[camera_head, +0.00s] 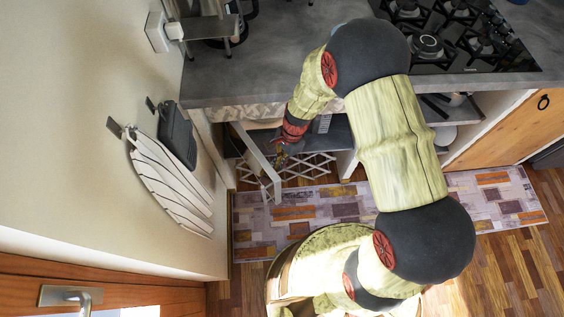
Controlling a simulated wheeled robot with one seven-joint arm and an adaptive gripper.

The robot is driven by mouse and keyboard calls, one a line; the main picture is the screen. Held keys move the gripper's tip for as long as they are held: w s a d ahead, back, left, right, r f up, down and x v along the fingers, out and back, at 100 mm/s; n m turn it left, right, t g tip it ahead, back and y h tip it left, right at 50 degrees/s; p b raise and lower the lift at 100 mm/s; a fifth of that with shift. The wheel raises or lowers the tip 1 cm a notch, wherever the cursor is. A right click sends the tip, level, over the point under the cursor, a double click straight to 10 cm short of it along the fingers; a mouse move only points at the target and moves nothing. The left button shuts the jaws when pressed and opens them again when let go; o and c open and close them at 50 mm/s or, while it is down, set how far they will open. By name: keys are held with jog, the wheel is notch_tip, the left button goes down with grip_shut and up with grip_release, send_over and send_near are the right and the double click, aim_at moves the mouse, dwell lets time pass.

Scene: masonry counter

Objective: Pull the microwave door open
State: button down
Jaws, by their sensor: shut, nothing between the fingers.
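The microwave (322,125) sits in the open space under the grey counter, with a dark top and a keypad-like panel showing. A pale-edged panel that looks like its door (259,152) stands out from the front on the left, at an angle to the body. My gripper (282,159) is small in view at the end of the arm, just right of this panel. It is shut, with nothing held. I cannot tell whether it touches the panel. My wrist hides part of the microwave's front.
A white lattice rack (308,167) is around the gripper and below the microwave. A patterned rug (340,207) lies on the wood floor in front. The counter (270,75) overhangs above, with a gas hob (450,35) at the right. A wall with a slatted white board (168,185) is left.

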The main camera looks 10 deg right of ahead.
aim_at(266, 176)
jog(key=s+a+m+p, duration=0.2)
jog(key=s+a, duration=0.3)
jog(key=a, duration=0.5)
jog(key=shift+s+m+t, duration=0.2)
jog(key=shift+m+t, duration=0.2)
jog(key=shift+m, duration=0.4)
jog(key=d, duration=0.1)
jog(key=d+p, duration=0.1)
jog(key=d+r, duration=0.1)
jog(key=d, duration=0.1)
jog(key=shift+w+d+r, duration=0.1)
jog(key=shift+w, duration=0.25)
jog(key=p+v, duration=0.4)
jog(key=v, duration=0.4)
jog(key=shift+d+r, duration=0.15)
jog(key=shift+r, duration=0.2)
